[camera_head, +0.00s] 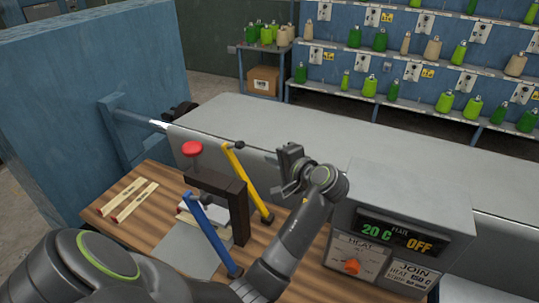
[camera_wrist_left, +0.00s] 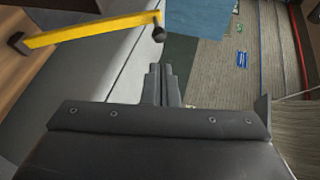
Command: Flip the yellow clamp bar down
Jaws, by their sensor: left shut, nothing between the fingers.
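The yellow clamp bar (camera_head: 246,180) stands raised and tilted on the wooden bench, with a dark knob (camera_head: 239,145) at its upper end. My right gripper is in neither view.
A blue bar (camera_head: 209,232) stands tilted in front of a dark frame (camera_head: 238,205) with a red knob (camera_head: 192,148). Wooden strips (camera_head: 127,198) lie on the bench (camera_head: 110,228). A heater control box (camera_head: 400,215) stands at the right. A grey ledge (camera_head: 290,130) runs behind.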

